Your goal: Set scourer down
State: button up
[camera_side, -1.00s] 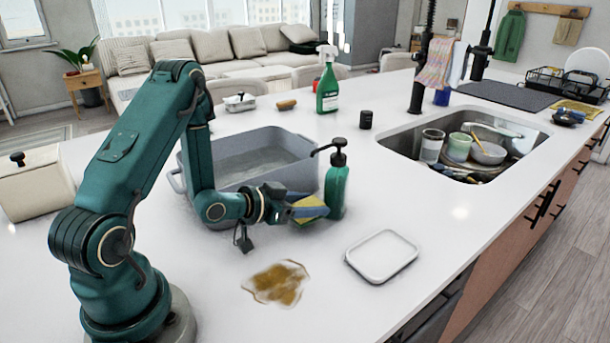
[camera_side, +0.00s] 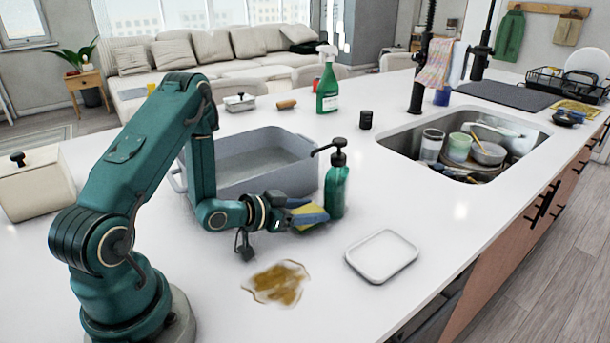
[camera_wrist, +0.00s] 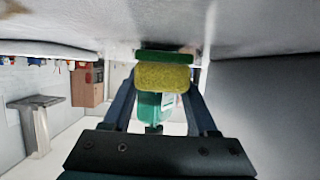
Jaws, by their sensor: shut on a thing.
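The scourer (camera_side: 306,211) is yellow with a green pad and is partly hidden by my gripper in the side view. In the wrist view the scourer (camera_wrist: 163,77) sits between the two fingertips, its yellow face toward the camera. My gripper (camera_side: 309,216) is shut on it, low over the white counter just left of the green soap pump bottle (camera_side: 337,190). I cannot tell whether the scourer touches the counter. A white shallow tray (camera_side: 382,255) lies in front and to the right, apart from the gripper.
A grey basin (camera_side: 250,160) stands behind my gripper. A brown spill (camera_side: 278,283) lies on the counter in front. The sink (camera_side: 465,150) with dishes is at right. A green spray bottle (camera_side: 327,85) and a black jar (camera_side: 366,120) stand farther back. Counter right of the tray is clear.

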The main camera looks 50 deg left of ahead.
aim_at(294, 213)
jog(key=shift+f, duration=0.75)
jog(key=o, duration=1.4)
jog(key=v, duration=0.2)
jog(key=r+v, duration=0.1)
jog(key=v, duration=0.1)
jog(key=shift+s+d+r, duration=0.1)
jog(key=shift+s+r, duration=0.45)
